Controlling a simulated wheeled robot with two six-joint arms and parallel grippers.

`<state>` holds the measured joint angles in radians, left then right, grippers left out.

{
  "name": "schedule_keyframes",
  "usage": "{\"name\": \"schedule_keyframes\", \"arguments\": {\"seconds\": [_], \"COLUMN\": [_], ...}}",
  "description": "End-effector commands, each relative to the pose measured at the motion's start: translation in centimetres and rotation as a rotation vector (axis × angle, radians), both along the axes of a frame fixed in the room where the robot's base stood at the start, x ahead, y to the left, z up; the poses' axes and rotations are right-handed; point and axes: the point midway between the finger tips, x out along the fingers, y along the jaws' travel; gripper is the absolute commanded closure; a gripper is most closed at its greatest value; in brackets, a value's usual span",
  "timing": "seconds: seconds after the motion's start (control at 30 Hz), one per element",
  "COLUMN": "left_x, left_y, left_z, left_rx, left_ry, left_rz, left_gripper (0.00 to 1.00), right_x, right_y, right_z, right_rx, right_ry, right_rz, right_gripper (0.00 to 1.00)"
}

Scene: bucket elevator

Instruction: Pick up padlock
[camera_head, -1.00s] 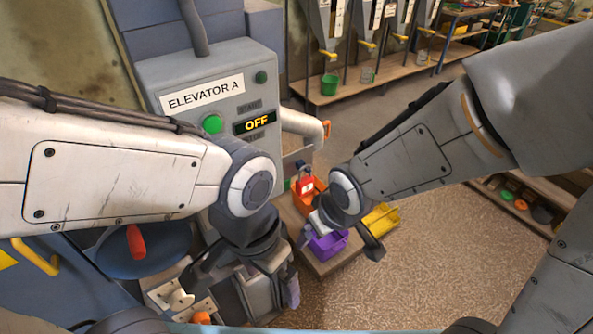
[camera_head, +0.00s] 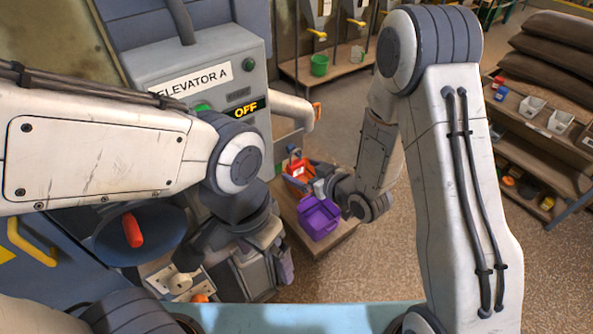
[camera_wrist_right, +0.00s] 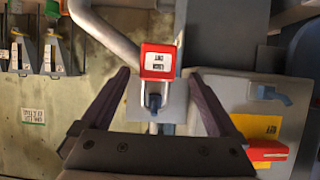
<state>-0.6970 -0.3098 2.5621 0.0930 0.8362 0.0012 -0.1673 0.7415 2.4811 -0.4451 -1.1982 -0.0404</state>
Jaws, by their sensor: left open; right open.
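The red padlock (camera_wrist_right: 160,62) has a white label. In the right wrist view its pale shackle lies by a small blue peg on a grey plate. In the head view the padlock (camera_head: 297,168) is small, by an orange bin (camera_head: 304,182); I cannot tell whether it touches the bin. My right gripper (camera_wrist_right: 158,74) is open, its fingers on either side of the padlock in the picture, with no visible contact. In the head view its jaws (camera_head: 325,187) are small and partly hidden. My left gripper (camera_head: 285,264) is low, left of the bins, open and apart from the padlock.
A purple bin (camera_head: 318,218) stands on a low wooden platform (camera_head: 333,243) beside the orange bin. The grey Elevator A panel (camera_head: 205,75) reads OFF. A pipe (camera_head: 293,107) juts out above the bins.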

Motion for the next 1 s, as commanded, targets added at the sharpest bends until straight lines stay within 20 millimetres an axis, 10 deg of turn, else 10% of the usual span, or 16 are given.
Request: {"name": "schedule_keyframes", "arguments": {"seconds": [0.9, 1.0], "left_x": [0.1, 0.1], "left_y": [-0.1, -0.1], "left_z": [3.8, 3.8], "left_rx": [-0.001, -0.001], "left_ry": [-0.001, -0.001], "left_rz": [0.002, 0.002], "left_gripper": [0.05, 0.05], "right_x": [5.6, 5.6], "right_y": [3.6, 3.6], "right_z": [-2.8, -2.8], "right_rx": [-0.001, -0.001], "right_ry": [0.004, 0.004], "right_rz": [0.0, 0.0], "right_gripper": [0.05, 0.39]}}
